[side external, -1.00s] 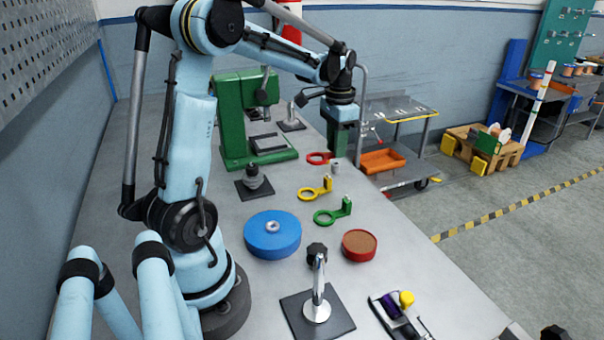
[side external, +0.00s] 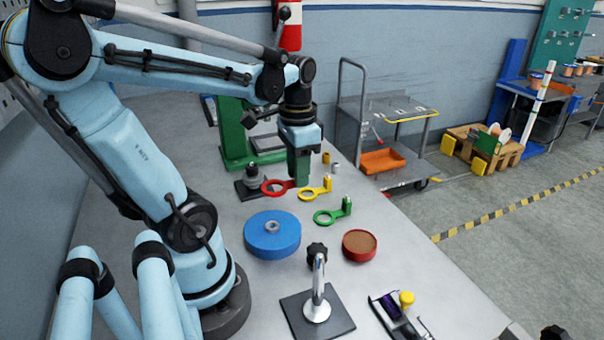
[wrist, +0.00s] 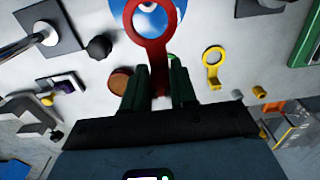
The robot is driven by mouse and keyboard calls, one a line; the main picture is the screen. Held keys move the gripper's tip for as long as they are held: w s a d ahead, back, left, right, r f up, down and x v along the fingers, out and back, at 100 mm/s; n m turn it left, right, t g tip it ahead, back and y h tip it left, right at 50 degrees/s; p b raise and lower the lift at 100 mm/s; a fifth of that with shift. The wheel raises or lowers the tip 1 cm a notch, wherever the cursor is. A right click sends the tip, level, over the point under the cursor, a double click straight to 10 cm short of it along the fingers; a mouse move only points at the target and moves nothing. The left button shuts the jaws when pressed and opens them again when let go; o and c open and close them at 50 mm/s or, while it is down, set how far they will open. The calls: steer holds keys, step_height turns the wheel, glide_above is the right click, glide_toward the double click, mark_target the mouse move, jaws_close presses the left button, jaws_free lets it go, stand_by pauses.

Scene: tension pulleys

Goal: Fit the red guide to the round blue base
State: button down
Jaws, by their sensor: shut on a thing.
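The red guide (side external: 275,187) is a flat ring with a handle. My gripper (side external: 302,180) is shut on its handle and holds it above the bench, behind the base in the side view. In the wrist view the red guide (wrist: 152,45) stands out between the green fingers of my gripper (wrist: 160,90), its ring overlapping the blue base in the picture. The round blue base (side external: 262,240) lies flat on the bench with a small grey hub (side external: 272,227) at its centre. The hub shows through the ring in the wrist view. The guide is apart from the base.
A red round tub (side external: 359,245) is right of the base. A metal post on a dark plate (side external: 318,308) is in front. A green machine (side external: 240,140) stands behind.

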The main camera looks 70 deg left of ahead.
steer(key=shift+s+d+f, duration=0.3)
steer(key=shift+s+d, duration=0.05)
steer(key=shift+s, duration=0.25)
glide_above(295, 222)
steer(key=shift+f, duration=3.4)
steer(key=shift+f, duration=0.3)
steer(key=shift+f, duration=0.65)
steer(key=c, duration=0.8)
jaws_free()
steer(key=shift+r, duration=0.15)
steer(key=shift+r, duration=5.9)
